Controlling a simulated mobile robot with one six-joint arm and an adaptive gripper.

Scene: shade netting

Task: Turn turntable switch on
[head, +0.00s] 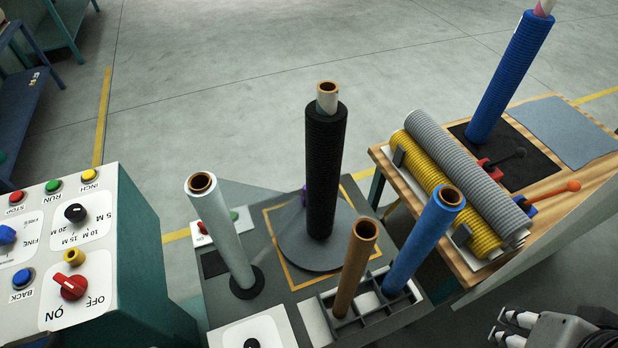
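A red rotary knob (70,287) sits on a white plate marked ON and OFF on the control box at the left. I cannot tell which label it points to. A black knob (251,343) on a white plate at the bottom edge is mostly cut off. No label names either as the turntable switch. The grey round turntable (290,247) carries an upright black roll (326,170). My gripper (498,325) is at the bottom right, its two fingers apart with nothing between them. It is far from both knobs and touches nothing.
The control box (140,240) also has several buttons and a black knob (75,213). Upright white (225,235), brown (355,270) and blue (425,240) tubes stand around the turntable. A wooden table (470,275) with netting rolls stands at the right. Open floor lies behind.

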